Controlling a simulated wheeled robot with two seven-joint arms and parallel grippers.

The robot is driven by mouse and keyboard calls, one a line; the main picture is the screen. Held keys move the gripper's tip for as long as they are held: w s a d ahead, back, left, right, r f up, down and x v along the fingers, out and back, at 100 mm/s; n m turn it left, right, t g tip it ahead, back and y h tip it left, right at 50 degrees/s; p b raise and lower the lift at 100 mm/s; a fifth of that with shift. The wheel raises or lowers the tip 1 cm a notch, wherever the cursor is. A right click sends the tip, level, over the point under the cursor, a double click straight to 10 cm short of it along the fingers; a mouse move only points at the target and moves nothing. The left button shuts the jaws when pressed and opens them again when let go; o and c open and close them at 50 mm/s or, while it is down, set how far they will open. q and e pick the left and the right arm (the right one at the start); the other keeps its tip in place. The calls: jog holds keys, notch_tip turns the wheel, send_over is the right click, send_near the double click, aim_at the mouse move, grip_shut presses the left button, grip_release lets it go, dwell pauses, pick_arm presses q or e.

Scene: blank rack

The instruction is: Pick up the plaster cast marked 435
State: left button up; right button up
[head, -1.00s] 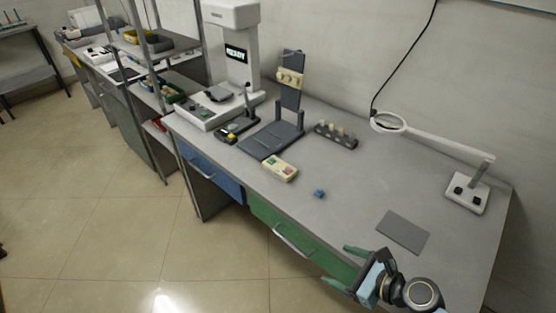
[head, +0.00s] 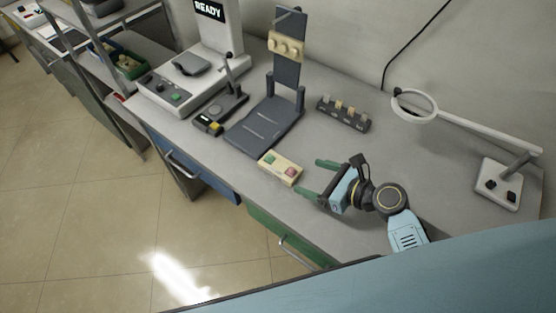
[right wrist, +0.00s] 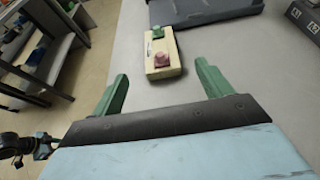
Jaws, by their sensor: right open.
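A dark rack block (head: 343,115) stands on the bench right of the dark stand and holds several small pale and tan pieces. In the right wrist view only a dark corner of this block (right wrist: 302,16) shows at the top right. My right gripper (head: 316,179) is open and empty above the bench, just right of the cream button box. It also shows in the right wrist view (right wrist: 162,73), fingers pointing towards that box.
The cream box (head: 281,167) with green and red buttons sits near the front edge. Behind it is the dark stand (head: 264,125) with a cream strip on its upright. A "READY" machine (head: 180,82) stands left. A magnifier lamp (head: 497,183) is at right.

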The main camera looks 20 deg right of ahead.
aim_at(289, 169)
jog(key=x, duration=0.4)
jog(key=shift+f, duration=0.1)
jog(key=shift+w+a+f+b, duration=0.1)
jog(key=shift+w+a+b, duration=0.1)
jog(key=shift+b, duration=0.1)
jog(key=b+x, duration=0.1)
jog(key=x, duration=0.3)
jog(key=shift+w+f, duration=0.1)
jog(key=shift+f, duration=0.05)
jog(key=shift+w+a+f, duration=0.15)
jog(key=shift+w+a, duration=0.1)
jog(key=shift+a, duration=0.05)
jog(key=shift+w, duration=0.1)
jog(key=c, duration=1.2)
pick_arm(q)
jog(key=shift+s+d+f, duration=0.1)
jog(key=shift+s+f, duration=0.15)
jog(key=shift+f, duration=0.25)
jog(key=shift+s+f, duration=0.2)
jog(key=shift+f, duration=0.25)
pick_arm(e)
jog(key=shift+o, duration=0.2)
